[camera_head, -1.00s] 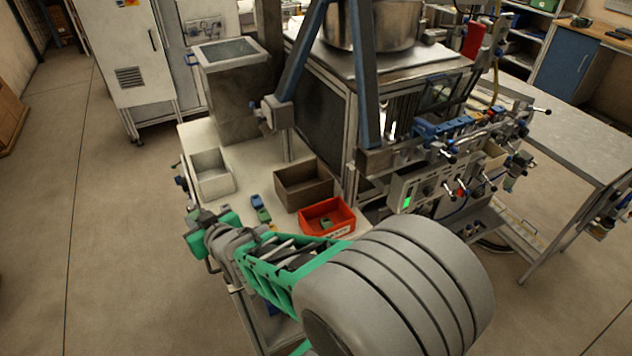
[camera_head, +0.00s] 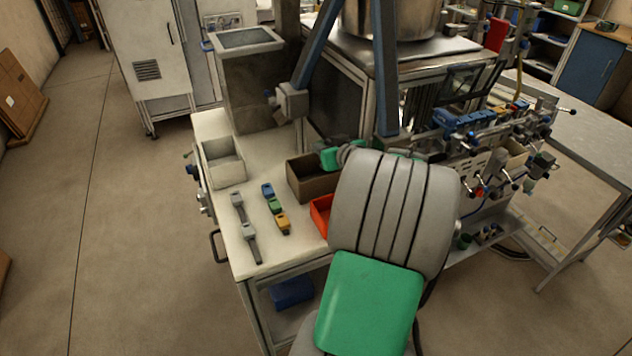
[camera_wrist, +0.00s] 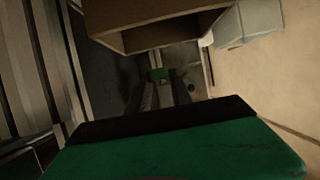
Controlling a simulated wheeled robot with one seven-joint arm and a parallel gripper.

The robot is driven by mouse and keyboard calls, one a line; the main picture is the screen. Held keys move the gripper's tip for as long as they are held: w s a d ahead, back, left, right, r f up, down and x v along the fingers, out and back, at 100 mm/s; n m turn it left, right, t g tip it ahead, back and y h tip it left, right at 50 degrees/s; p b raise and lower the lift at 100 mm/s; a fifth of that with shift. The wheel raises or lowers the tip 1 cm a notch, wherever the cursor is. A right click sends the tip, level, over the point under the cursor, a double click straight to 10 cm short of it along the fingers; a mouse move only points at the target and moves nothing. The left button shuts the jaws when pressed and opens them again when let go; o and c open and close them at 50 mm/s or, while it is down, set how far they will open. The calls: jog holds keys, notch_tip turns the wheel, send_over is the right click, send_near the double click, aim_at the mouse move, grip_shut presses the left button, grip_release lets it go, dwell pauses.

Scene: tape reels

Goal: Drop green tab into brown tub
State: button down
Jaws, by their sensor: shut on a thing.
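The brown tub (camera_head: 314,184) stands on the white table in the head view, its right part hidden behind my arm. In the wrist view the brown tub (camera_wrist: 150,38) fills the top, close to my gripper. My gripper (camera_wrist: 160,84) is shut on a small green tab (camera_wrist: 157,74), which shows between the fingertips just beyond the tub's edge in the picture. I cannot tell the tab's height over the tub. In the head view my fingers and the held tab are hidden; only a green wrist part shows by the tub's back right.
A red bin (camera_head: 321,214) is mostly hidden by my arm. A pale bin (camera_head: 223,165) stands left of the tub. Blue (camera_head: 267,189), green (camera_head: 274,205) and yellow (camera_head: 283,224) tabs lie in front, beside grey pieces (camera_head: 249,236). A machine frame (camera_head: 387,90) rises behind.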

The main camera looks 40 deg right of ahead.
notch_tip(320, 180, down, 4)
jog(key=shift+b, duration=0.5)
jog(key=c, duration=1.1)
grip_release()
jog(key=b+v, duration=0.1)
jog(key=v, duration=0.6)
jog(key=shift+s+a+r+b, duration=0.1)
jog(key=shift+s+r+b, duration=0.1)
jog(key=shift+s+b, duration=0.15)
